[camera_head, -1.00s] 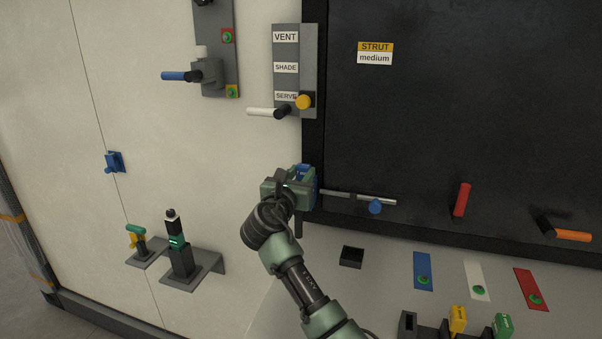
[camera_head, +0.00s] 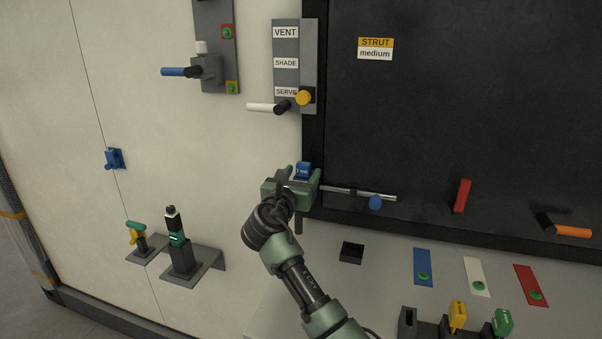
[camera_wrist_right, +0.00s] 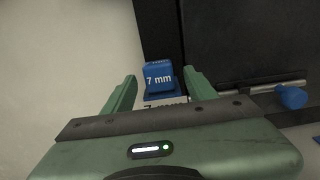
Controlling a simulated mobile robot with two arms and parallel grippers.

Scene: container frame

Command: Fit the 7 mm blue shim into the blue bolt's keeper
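The blue shim (camera_head: 303,170), marked 7 mm, stands upright at the left edge of the dark panel. It also shows in the right wrist view (camera_wrist_right: 158,76), where its lower end meets a blue part, apparently the keeper (camera_wrist_right: 161,97). How deep it sits is hidden. The blue bolt is a grey rod with a blue knob (camera_head: 375,203), just right of the gripper. My right gripper (camera_head: 303,186) is open at the shim. In the wrist view its green fingers (camera_wrist_right: 158,84) are on either side, with gaps to the shim. My left gripper is not in view.
A red handle (camera_head: 461,197) and an orange handle (camera_head: 572,235) are on the dark panel to the right.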

